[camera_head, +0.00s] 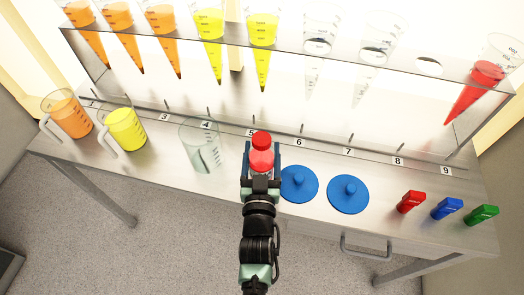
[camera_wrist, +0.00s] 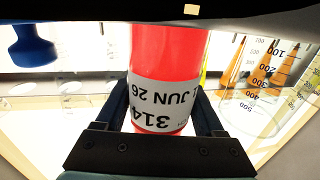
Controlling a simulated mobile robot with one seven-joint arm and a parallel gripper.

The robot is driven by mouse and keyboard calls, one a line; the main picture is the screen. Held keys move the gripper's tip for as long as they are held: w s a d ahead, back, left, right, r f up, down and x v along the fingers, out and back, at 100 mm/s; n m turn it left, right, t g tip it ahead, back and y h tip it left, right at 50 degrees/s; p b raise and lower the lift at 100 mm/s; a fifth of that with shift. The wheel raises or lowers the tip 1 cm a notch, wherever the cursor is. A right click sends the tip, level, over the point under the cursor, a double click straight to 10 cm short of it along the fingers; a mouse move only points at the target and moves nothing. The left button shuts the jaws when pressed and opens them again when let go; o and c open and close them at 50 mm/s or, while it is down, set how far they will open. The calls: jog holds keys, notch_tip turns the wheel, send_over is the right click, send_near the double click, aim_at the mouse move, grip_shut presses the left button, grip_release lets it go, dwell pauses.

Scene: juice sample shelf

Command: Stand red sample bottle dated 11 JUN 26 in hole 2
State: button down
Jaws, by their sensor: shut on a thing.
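A red bottle with a red cap (camera_head: 262,139) is held upright in my gripper (camera_head: 261,168), in front of the number 5 tag (camera_head: 252,132). In the wrist view the same red bottle (camera_wrist: 168,58) fills the space between the fingers. Its white label shows upside down, with "314" and a date ending "1 JUN 26"; the first digit is cut off. My gripper (camera_wrist: 165,128) is shut on the bottle. Tags 3 to 9 can be read along the bench; tag 2 is not readable, with a yellow jug near that spot. I cannot tell which opening is hole 2.
A clear rack (camera_head: 290,55) above holds several orange, yellow, clear and red cones. Orange (camera_head: 69,113), yellow (camera_head: 125,131) and empty (camera_head: 201,146) jugs stand left. Blue lids (camera_head: 348,194) lie right, beside red (camera_head: 411,202), blue (camera_head: 447,208) and green (camera_head: 481,215) small items.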

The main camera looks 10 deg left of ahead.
jog(key=shift+c, duration=2.2)
grip_release()
jog(key=shift+f, duration=0.2)
jog(key=o, duration=0.4)
jog(key=shift+o, duration=0.2)
jog(key=shift+r, duration=0.15)
